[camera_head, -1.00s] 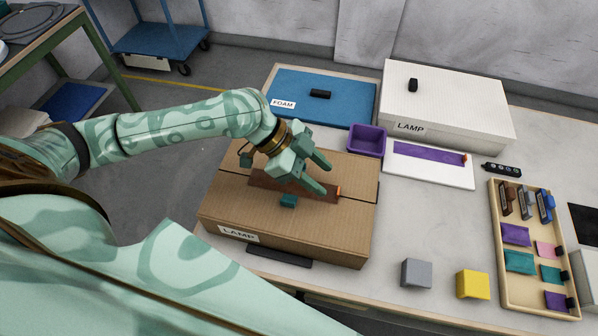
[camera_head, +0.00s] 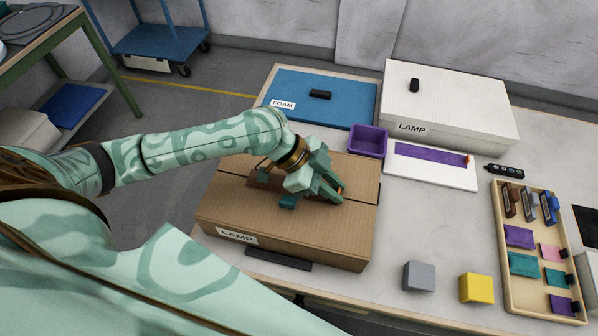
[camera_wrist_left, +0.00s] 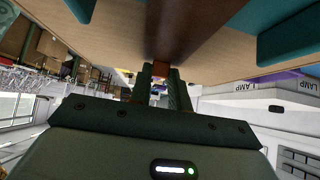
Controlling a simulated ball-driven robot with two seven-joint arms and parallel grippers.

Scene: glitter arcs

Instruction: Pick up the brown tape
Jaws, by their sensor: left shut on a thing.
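The brown tape (camera_head: 262,179) is a flat strip on top of the cardboard box (camera_head: 225,205) labelled LAMP. My left arm hides much of it in the head view. A bit of orange at its right end shows by the fingertips. My left gripper (camera_head: 336,194) is over the right part of the box top, shut on the tape's right end. In the left wrist view the brown tape (camera_wrist_left: 190,28) runs down to the closed fingers of the left gripper (camera_wrist_left: 162,78). The right gripper is not in view.
Teal pieces (camera_head: 288,202) lie on the box beside the tape. A purple bin (camera_head: 368,143), a white board (camera_head: 430,175) with a purple strip and a white LAMP box (camera_head: 450,105) stand right and behind. Grey (camera_head: 418,277) and yellow blocks (camera_head: 476,288) and a tray (camera_head: 512,285) are at right.

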